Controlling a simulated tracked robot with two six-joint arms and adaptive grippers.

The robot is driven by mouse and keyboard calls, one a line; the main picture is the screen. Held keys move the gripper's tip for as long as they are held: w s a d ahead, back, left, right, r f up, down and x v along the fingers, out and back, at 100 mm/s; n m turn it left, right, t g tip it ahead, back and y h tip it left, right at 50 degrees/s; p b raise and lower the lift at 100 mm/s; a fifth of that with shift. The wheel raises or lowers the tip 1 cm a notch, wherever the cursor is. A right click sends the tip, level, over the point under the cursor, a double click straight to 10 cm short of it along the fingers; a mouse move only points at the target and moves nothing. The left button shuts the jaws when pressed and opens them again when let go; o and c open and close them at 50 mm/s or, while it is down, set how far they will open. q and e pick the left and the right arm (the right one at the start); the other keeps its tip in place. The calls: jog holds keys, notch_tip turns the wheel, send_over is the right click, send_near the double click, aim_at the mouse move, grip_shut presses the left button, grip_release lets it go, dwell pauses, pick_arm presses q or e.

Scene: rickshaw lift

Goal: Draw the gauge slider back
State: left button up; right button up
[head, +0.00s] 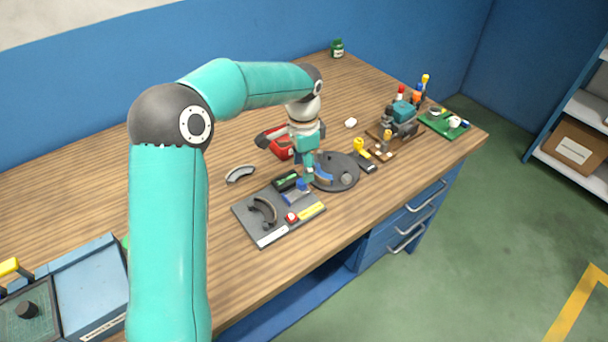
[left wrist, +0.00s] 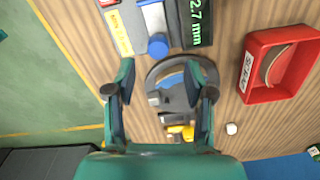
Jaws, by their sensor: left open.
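The gauge (head: 277,238) is a dark grey plate on the bench, with a curved grey piece (head: 263,211) on it. Its slider has a pale metal body (left wrist: 154,18) and a blue end knob (left wrist: 157,45); the knob also shows in the head view (head: 302,185). A green-lit display (left wrist: 197,22) beside it reads 2.7 mm. My left gripper (left wrist: 158,78) is open and empty, pointing down. In the left wrist view the knob lies just beyond its fingertips, roughly centred between them; I cannot tell whether they touch. My right gripper is in neither view.
A round dark plate (head: 345,182) lies right beside the gauge. A red scrap bin (left wrist: 293,93) stands behind. A loose curved piece (head: 240,174) lies left of the gauge. Further right are a yellow-handled tool (head: 360,146) and a teal machine (head: 403,111). A blue box (head: 88,285) stands front left.

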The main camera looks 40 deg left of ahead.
pick_arm(q)
notch_tip(320, 180, up, 7)
dwell(0.3)
dwell(0.4)
